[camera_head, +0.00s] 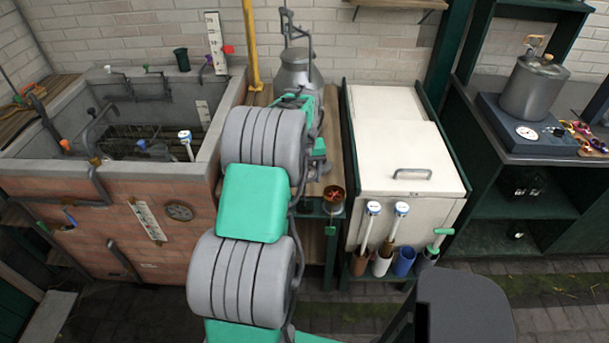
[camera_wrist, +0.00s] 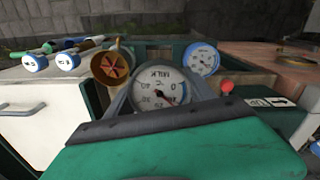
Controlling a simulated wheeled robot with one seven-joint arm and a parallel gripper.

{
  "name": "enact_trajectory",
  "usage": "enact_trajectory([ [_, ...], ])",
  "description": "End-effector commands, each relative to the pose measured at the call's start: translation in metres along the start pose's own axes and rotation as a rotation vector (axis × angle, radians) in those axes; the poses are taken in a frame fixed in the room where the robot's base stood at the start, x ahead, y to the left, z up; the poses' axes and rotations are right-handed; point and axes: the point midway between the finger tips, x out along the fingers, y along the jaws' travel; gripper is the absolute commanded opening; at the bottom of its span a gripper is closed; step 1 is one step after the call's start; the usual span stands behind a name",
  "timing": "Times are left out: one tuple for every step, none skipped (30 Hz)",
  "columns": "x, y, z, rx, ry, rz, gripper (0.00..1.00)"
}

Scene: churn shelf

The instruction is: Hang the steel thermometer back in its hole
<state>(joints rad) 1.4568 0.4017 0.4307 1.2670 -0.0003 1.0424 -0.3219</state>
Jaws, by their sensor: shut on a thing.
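The steel thermometer shows in the wrist view as a round white dial (camera_wrist: 157,89) with a grey rim and the word MILK. My gripper (camera_wrist: 160,101) is shut on it, with grey fingers on both sides of the dial. The thermometer's stem is hidden behind the dial and my gripper. A blue-rimmed dial (camera_wrist: 203,60) sits just beyond it to the right, and a copper cup (camera_wrist: 110,65) with a red insert is to its left. In the head view my arm hides the thermometer. I cannot make out the empty hole in either view.
The copper cup (camera_head: 334,194) stands beside the white cabinet (camera_head: 407,150). Two blue-and-white-topped tools (camera_head: 372,208) and a green-handled brush stand in holders on the cabinet's front. A brick-sided basin (camera_head: 110,205) is left of my arm. A red knob (camera_wrist: 227,87) is right of the dial.

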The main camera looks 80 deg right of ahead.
Motion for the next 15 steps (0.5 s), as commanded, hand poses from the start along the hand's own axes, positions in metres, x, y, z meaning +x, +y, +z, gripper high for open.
enact_trajectory([
  [0.005,0.000,0.000,0.000,0.000,0.000,0.15],
  [0.007,0.000,0.000,0.000,0.000,0.000,0.15],
  [0.009,0.000,0.000,0.000,0.000,0.000,0.15],
  [0.011,0.000,0.000,0.000,0.000,0.000,0.15],
  [0.013,0.000,0.000,0.000,0.000,0.000,0.15],
  [0.015,0.000,0.000,0.000,0.000,0.000,0.15],
  [0.017,0.000,0.000,0.000,0.000,0.000,0.15],
  [0.019,0.000,0.000,0.000,0.000,0.000,0.15],
  [0.021,0.000,0.000,0.000,0.000,0.000,0.15],
  [0.023,0.000,0.000,0.000,0.000,0.000,0.15],
  [0.024,0.000,0.000,0.000,0.000,0.000,0.15],
  [0.026,0.000,0.000,0.000,0.000,0.000,0.15],
  [0.028,0.000,0.000,0.000,0.000,0.000,0.15],
  [0.030,0.000,0.000,0.000,0.000,0.000,0.15],
  [0.032,0.000,0.000,0.000,0.000,0.000,0.15],
])
